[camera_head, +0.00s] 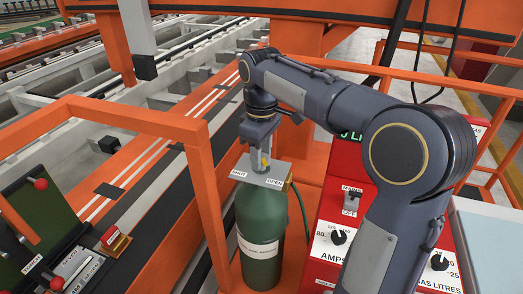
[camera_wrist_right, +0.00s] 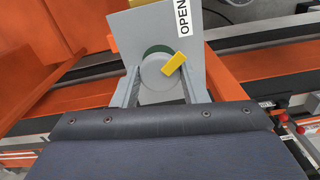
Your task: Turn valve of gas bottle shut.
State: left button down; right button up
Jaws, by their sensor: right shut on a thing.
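The green gas bottle (camera_head: 262,230) stands upright in the orange frame, with a white label on its front. On its top a grey plate (camera_head: 271,183) reads SHUT at left and OPEN at right; in the wrist view the plate (camera_wrist_right: 135,35) shows OPEN. My right gripper (camera_head: 260,162) reaches down from above and is shut on the round grey valve knob (camera_wrist_right: 153,82), one finger on each side. A yellow pointer (camera_wrist_right: 174,64) on the knob points up and right in the wrist view, roughly toward the OPEN side. My left gripper is not in view.
A red panel (camera_head: 330,238) with dials and a switch stands close right of the bottle. An orange rail (camera_head: 195,165) stands left of it. A green hose (camera_head: 301,210) runs down beside the bottle. A green lever panel (camera_head: 45,220) is at far left.

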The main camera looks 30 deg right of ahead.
jog(key=m+p, duration=0.1)
jog(key=m, duration=0.2)
jog(key=shift+r+p, duration=0.15)
jog(key=shift+p, duration=0.25)
jog(key=m+p, duration=0.2)
jog(key=m, duration=0.3)
jog(key=m+p, duration=0.1)
jog(key=m, duration=0.3)
jog(key=shift+m+p, duration=0.7)
jog(key=shift+m, duration=1.5)
jog(key=o, duration=1)
jog(key=shift+c, duration=0.2)
